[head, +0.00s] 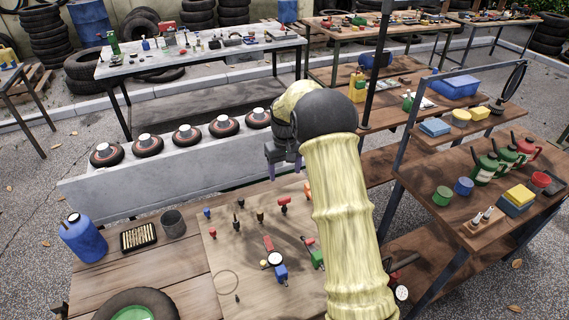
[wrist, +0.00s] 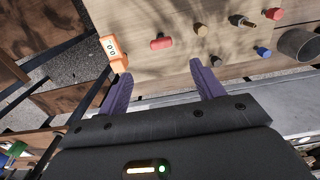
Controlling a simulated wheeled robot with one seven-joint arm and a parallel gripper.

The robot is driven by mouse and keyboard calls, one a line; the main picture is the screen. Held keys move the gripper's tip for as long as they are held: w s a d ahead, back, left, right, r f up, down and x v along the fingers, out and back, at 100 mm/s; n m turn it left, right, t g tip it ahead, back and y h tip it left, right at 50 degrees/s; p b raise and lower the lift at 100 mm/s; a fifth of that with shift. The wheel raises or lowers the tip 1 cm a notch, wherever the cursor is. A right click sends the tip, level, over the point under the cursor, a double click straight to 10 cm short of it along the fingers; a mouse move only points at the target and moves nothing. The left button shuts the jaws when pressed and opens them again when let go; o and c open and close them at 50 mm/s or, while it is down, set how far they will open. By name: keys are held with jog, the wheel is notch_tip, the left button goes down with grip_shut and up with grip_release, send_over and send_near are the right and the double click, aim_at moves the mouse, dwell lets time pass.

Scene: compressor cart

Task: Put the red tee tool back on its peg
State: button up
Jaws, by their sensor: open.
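A red tee-shaped tool (head: 285,202) with a crossbar and a short stem is at the upper right of the wooden board (head: 232,255) in the head view. In the wrist view its red bar (wrist: 160,43) shows from above, beyond and between my fingertips. My gripper (head: 285,170) is open and empty above the board's far edge. Its two purple fingers (wrist: 158,75) are apart and not touching the tool. I cannot tell which peg belongs to the tool, or whether its stem is on one.
An orange device with a display (wrist: 115,52) is near the left fingertip. Fittings in brass, black and blue (wrist: 262,51) stand to the right, with a grey cup (wrist: 298,44). A gauge (head: 275,258) and a green-bodied tool (head: 316,257) lie nearer. My arm hides the board's right side.

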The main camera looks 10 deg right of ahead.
jog(key=shift+r, duration=1.7)
jog(key=s+r+m+t, duration=0.1)
jog(key=s+m+t, duration=0.1)
jog(key=s, duration=2.7)
jog(key=shift+a+t, duration=0.3)
